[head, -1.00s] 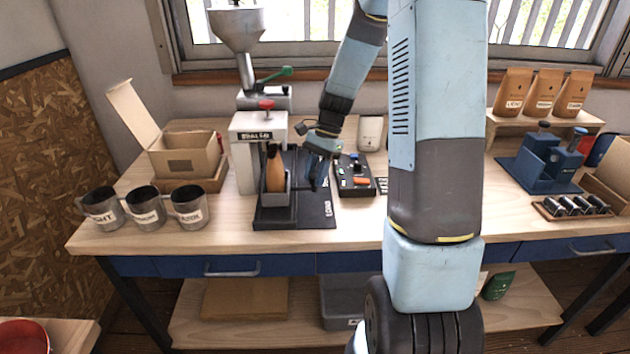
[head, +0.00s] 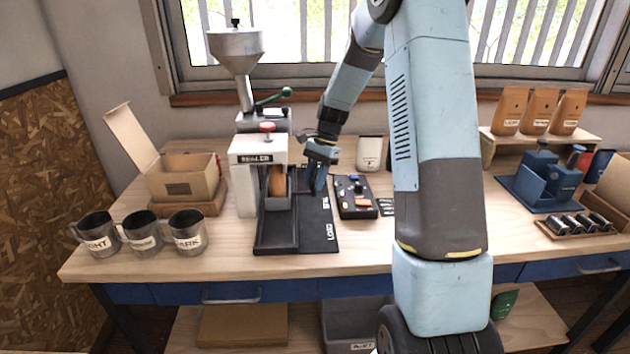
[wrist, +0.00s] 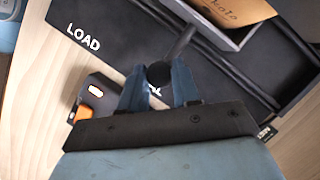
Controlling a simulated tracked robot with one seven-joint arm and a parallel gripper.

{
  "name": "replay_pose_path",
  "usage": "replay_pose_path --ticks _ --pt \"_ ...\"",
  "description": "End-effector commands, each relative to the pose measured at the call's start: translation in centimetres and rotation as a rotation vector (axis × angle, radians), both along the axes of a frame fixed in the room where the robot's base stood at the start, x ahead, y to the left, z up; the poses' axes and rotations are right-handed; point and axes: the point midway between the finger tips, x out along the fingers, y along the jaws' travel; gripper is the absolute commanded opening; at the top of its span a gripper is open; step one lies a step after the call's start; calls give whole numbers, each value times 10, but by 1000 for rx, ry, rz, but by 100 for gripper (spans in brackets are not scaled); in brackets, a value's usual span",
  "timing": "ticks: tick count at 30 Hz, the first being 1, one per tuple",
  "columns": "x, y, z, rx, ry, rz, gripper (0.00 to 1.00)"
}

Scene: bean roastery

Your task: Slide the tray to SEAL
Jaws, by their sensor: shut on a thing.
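The grey tray (head: 277,203) holds an orange-brown bag (head: 277,181) upright and sits at the back of the dark sliding base (head: 276,236), under the white sealer head (head: 257,150) with its red knob. The base is marked LOAD at its front and SEAL farther back. In the wrist view, the tray (wrist: 222,33) has a side rod ending in a dark round knob. My gripper (wrist: 158,78) is shut on that knob, beside the SEAL label, which the fingers partly hide. My gripper (head: 318,187) also shows right of the tray in the head view.
A dark control box (head: 355,197) with coloured buttons stands close to the right of the base. Several labelled mugs (head: 142,233) and an open carton (head: 183,178) stand at left. The front of the base is empty.

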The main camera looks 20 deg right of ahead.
Motion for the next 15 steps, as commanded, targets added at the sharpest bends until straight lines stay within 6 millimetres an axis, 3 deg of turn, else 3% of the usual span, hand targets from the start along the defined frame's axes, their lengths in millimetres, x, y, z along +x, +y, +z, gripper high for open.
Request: replay_pose_path --ticks 4,5,12,15 --pt "0 3 1 4 -1 3 0" --pt "0 3 1 4 -1 3 33" --pt "0 2 0 3 0 1 56" --pt "0 1 0 1 0 2 56"
